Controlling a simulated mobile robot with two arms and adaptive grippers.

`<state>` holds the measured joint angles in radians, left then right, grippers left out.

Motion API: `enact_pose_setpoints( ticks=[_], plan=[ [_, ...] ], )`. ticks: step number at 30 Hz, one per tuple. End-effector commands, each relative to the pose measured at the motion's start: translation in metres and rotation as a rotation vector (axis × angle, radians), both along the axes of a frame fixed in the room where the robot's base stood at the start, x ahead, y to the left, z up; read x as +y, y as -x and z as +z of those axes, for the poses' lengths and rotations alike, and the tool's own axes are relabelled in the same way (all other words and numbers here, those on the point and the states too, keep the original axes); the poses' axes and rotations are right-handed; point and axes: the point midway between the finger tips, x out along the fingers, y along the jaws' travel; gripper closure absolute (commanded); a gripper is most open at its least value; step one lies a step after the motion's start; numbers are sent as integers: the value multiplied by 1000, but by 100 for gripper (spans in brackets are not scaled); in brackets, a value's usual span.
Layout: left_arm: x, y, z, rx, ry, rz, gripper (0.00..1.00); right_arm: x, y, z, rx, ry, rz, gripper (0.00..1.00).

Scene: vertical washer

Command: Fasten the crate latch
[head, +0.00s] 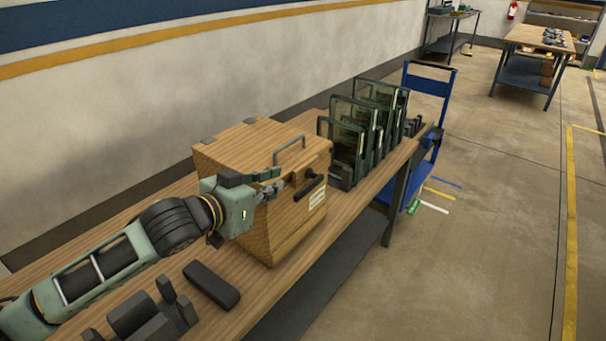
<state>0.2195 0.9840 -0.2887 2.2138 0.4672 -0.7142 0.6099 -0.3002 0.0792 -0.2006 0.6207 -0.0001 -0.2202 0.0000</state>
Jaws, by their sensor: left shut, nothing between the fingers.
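A wooden crate (283,238) stands on the workbench with its lid (243,143) down. A metal handle (289,148) sits on the lid near its front edge. On the front face is a dark bar-shaped part (311,187), which looks like the latch; whether it is engaged cannot be told. My left gripper (277,189) is shut and empty. Its fingers are at the upper front of the crate, close to the left of the dark part. I cannot tell if they touch it. My arm hides part of the crate's left side. My right gripper is not in view.
The wooden workbench (345,226) runs along the wall. Glass-like panels (342,150) stand in racks behind the crate. A dark block (211,284) and other dark parts (150,318) lie at the front. A blue cart (430,88) stands past the bench; floor to the right is clear.

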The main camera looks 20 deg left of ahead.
Motion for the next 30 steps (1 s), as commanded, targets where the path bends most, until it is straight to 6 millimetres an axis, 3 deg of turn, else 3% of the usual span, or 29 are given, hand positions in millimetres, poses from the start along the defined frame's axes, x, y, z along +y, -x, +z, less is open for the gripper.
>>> enact_pose_setpoints(
  ticks=[1, 5, 17, 23, 30],
  plan=[
    [-2, 2, 17, -23, -1, -17, 100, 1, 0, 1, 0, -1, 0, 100],
    [-7, 5, 37, -44, 14, -36, 100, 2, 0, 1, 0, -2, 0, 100],
    [-7, 2, 39, -48, 19, -37, 100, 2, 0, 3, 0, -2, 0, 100],
    [-17, -21, 37, -48, 21, -37, 100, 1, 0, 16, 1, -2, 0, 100],
    [-34, -67, 26, -46, 19, -36, 100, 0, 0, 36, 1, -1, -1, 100]
  ],
)
